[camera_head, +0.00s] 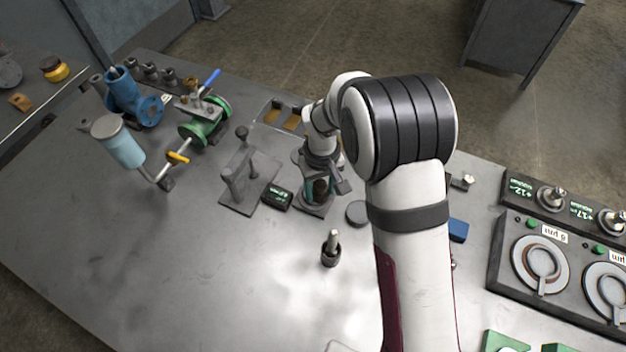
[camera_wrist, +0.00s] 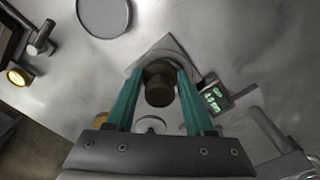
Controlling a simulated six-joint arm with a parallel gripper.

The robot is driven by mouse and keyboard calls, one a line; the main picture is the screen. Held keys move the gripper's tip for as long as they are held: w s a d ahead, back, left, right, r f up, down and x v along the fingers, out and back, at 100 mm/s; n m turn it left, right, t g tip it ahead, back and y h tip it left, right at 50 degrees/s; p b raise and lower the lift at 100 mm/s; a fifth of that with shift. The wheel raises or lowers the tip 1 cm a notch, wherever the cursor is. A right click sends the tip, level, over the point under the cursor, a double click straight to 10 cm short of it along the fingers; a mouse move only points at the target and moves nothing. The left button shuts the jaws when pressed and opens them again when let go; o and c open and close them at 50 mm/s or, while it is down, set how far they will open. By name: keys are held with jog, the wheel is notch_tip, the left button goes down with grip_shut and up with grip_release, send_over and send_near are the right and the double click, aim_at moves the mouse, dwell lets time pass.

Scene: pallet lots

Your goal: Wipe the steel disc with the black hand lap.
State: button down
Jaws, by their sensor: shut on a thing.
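My gripper (camera_wrist: 160,85) has teal fingers, shut on a dark, round knob (camera_wrist: 159,92), which I take to be the handle of the black hand lap. A grey square plate (camera_wrist: 167,48) shows under and beyond the knob; whether the lap touches it is hidden. In the head view my gripper (camera_head: 319,189) is over that plate (camera_head: 314,210), partly covered by my arm. A flat grey round disc (camera_head: 357,212), likely the steel disc, lies on the bench just right of the gripper. It shows at the top of the wrist view (camera_wrist: 104,14), apart from the fingers.
A small box with a green readout (camera_head: 277,197) and a grey stand (camera_head: 246,178) are close on the left. A dark cup with an upright pin (camera_head: 331,248) stands in front. Gauge panels (camera_head: 545,262) are at right, valves (camera_head: 205,120) at left. The front-left bench is clear.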

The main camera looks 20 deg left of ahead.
jog(key=shift+s+d, duration=0.3)
jog(key=shift+d, duration=0.45)
jog(key=shift+w+a, duration=0.4)
jog(key=shift+a, duration=0.55)
jog(key=shift+w+a, duration=0.35)
jog(key=shift+a, duration=0.6)
jog(key=shift+w+a, duration=0.4)
jog(key=shift+a, duration=0.55)
jog(key=shift+w+a+r, duration=0.1)
notch_tip(320, 180, up, 8)
